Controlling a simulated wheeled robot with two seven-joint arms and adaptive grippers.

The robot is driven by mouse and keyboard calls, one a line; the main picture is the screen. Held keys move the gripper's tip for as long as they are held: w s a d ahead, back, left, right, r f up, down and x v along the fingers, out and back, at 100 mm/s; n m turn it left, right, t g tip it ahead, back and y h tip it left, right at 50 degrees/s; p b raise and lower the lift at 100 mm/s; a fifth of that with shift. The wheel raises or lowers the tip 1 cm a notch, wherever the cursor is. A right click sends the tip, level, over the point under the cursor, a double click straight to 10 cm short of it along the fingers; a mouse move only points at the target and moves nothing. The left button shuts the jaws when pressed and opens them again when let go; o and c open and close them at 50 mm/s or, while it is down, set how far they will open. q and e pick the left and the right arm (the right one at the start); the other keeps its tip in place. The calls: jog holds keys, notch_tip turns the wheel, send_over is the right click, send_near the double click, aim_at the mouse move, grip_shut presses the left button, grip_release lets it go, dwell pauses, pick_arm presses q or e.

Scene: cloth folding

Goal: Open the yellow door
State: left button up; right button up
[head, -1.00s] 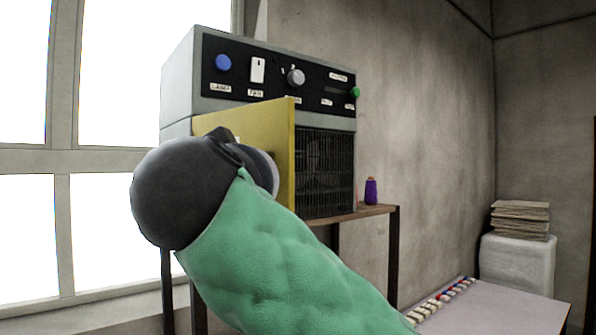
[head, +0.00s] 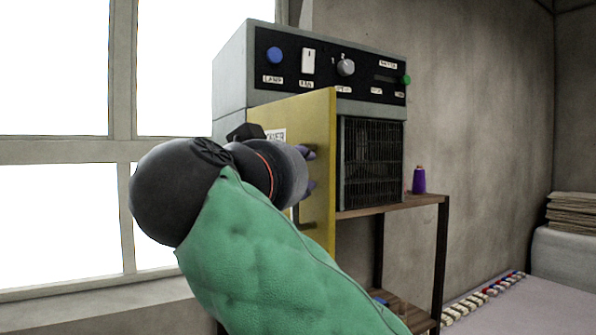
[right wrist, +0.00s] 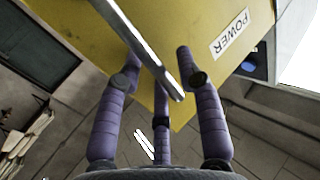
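The yellow door (head: 322,190) stands part way open, swung out from the left side of the grey cabinet (head: 230,80). It also fills the top of the right wrist view (right wrist: 215,25). Its metal handle (head: 309,222) is on the outer face, near the free edge. My right gripper (head: 308,170) is at this handle, with its purple fingers apart. In the right wrist view, the handle bar (right wrist: 140,45) runs slantwise between the fingertips of my right gripper (right wrist: 160,70). Firm contact cannot be made out. My left gripper is not in view.
A dark grille (head: 373,160) shows in the cabinet opening. The cabinet stands on a wooden shelf (head: 425,200) with a purple thread spool (head: 419,181). A window is on the left. A pale table (head: 515,310) with small items is at the lower right.

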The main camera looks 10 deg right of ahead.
dwell(0.3)
jog(key=v, duration=1.2)
